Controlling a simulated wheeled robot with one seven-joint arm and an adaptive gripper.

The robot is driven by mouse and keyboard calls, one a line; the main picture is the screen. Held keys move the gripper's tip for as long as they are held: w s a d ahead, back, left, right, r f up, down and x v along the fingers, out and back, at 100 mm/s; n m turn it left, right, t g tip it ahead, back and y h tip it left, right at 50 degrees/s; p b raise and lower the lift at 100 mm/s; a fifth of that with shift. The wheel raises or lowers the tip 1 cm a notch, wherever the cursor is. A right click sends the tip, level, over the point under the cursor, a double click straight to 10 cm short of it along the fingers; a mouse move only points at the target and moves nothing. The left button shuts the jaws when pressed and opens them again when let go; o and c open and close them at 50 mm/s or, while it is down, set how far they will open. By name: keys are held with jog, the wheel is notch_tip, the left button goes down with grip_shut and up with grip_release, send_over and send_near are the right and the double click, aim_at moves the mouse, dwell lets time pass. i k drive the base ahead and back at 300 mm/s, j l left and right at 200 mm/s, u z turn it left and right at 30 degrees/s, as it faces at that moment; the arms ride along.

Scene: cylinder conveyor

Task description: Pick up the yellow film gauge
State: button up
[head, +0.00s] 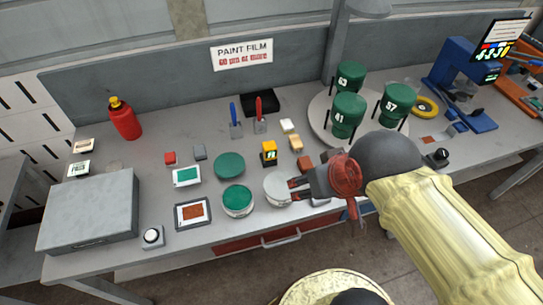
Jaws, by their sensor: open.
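The yellow film gauge (269,147) is a small upright yellow block with a dark face and a lit display. It stands on the bench near the middle of the head view. My gripper (293,189) is to the right of the gauge and nearer the bench's front edge, apart from it. Its jaws are open and point left, in front of a pale round disc or tin (276,182). I see nothing held between the fingers. The arm comes in from the lower right and hides part of the bench there.
Green-lidded tin (238,200) and green disc (230,165) lie left of the gauge. Small blocks (296,143) stand close on its right. Two scrapers (260,115) lie behind. Numbered green cylinders (347,115) stand on a round plate at right. A grey box (90,210) sits front left.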

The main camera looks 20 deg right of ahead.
aim_at(269, 148)
jog(key=i+j, duration=0.15)
jog(key=j, duration=0.3)
jog(key=i+j, duration=0.1)
jog(key=j, duration=0.35)
jog(key=i+j+z, duration=0.1)
jog(key=j, duration=0.3)
jog(key=i+j, duration=0.15)
jog(key=j, duration=0.3)
